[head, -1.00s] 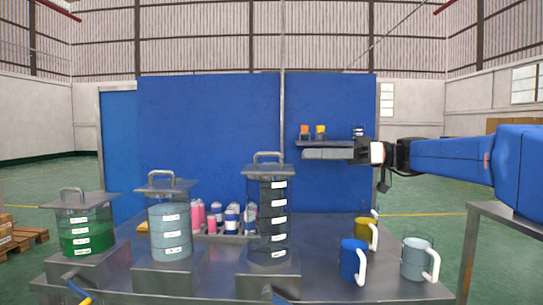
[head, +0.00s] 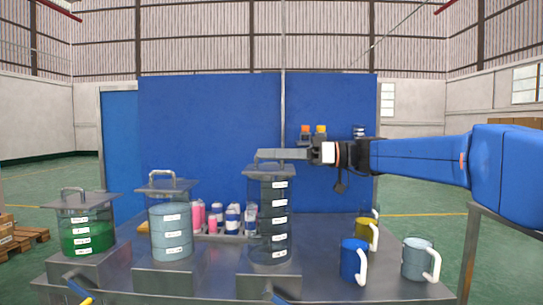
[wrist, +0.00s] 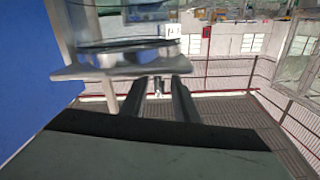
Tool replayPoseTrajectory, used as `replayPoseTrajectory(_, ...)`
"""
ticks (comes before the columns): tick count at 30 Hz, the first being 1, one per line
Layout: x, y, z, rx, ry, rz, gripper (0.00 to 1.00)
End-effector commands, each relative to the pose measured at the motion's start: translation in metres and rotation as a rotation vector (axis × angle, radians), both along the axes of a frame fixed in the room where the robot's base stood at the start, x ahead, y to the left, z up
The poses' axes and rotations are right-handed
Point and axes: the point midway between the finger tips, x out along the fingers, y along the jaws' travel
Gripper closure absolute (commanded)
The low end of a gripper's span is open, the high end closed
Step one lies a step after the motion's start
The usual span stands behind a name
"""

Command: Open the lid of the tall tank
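The tall tank (head: 270,225) is a clear cylinder of dark liquid with white labels. It stands on a metal block at the table's middle. Its square grey lid (head: 256,171) sits flat on top; its handle is largely hidden by my fingers in the head view. My gripper (head: 262,155) reaches in from the right at handle height, just above the lid. In the wrist view, the lid (wrist: 120,62) is at upper left, and my two fingers (wrist: 160,90) are apart below it. A small bit of metal shows between them; I cannot tell whether they touch the handle.
A medium tank (head: 171,235) and a short green tank (head: 88,235) stand to the left, both lidded. Several pink and blue cans stand in a rack (head: 212,237) behind. Blue (head: 352,258), yellow (head: 363,236) and grey (head: 412,257) mugs stand at right. A blue panel (head: 210,120) is behind.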

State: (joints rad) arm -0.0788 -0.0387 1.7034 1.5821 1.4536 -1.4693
Motion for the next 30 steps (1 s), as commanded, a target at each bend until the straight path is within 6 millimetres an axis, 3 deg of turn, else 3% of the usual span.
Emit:
replayPoseTrajectory(5, 0.0, 0.0, 0.0, 0.0, 0.0, 0.0, 0.72)
replayPoseTrajectory(9, 0.0, 0.0, 0.0, 0.0, 0.0, 0.0, 1.0)
replayPoseTrajectory(20, 0.001, 0.0, 0.003, 0.0, 0.023, 0.001, 1.0)
replayPoseTrajectory(30, 0.011, -0.001, 0.022, 0.007, 0.215, 0.001, 1.0)
